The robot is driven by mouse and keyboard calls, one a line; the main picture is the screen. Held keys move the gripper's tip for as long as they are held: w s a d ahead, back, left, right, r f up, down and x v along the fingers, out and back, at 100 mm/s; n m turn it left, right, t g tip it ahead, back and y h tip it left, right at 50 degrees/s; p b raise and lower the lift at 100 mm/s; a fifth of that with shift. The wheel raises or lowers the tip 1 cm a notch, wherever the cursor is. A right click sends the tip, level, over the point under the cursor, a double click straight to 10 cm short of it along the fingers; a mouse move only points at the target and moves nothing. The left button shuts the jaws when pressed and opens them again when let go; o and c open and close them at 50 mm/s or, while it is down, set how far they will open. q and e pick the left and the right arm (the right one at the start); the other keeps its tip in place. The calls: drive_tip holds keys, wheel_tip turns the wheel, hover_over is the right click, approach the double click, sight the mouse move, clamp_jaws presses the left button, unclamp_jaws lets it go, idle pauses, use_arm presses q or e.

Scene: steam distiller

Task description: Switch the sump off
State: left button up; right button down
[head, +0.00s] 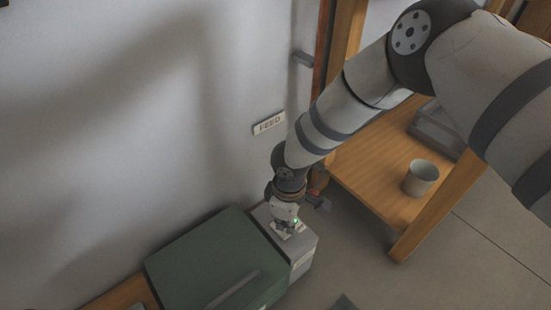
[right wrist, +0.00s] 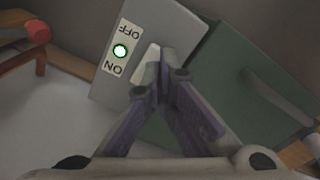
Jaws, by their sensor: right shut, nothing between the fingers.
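The grey switch box (head: 304,262) stands against the green unit (head: 205,262), low by the wall. In the right wrist view the box (right wrist: 178,22) carries a white label (right wrist: 131,34) reading OFF at the upper end and ON at the lower end, upside down. A pale switch (right wrist: 147,62) is beside the label, partly behind my fingers. My right gripper (right wrist: 170,75) is shut and empty, its tips at the switch; I cannot tell whether they touch. My left gripper is out of view.
A plate marked FEED (head: 269,123) is on the wall above. A wooden shelf (head: 372,165) holding a pale cup (head: 421,179) stands right of the box, under my right arm. A red knob (right wrist: 38,32) shows at the wrist view's upper left. Floor is open at right.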

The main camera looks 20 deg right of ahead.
drive_tip(key=shift+f+b, duration=0.6)
drive_tip(key=shift+f, duration=0.8)
idle(0.6)
drive_tip(key=shift+r, duration=0.1)
drive_tip(key=shift+w+r+p, duration=0.1)
drive_tip(key=shift+r+p, duration=2.1)
drive_tip(key=shift+r, duration=1.2)
drive_tip(key=shift+f, duration=0.1)
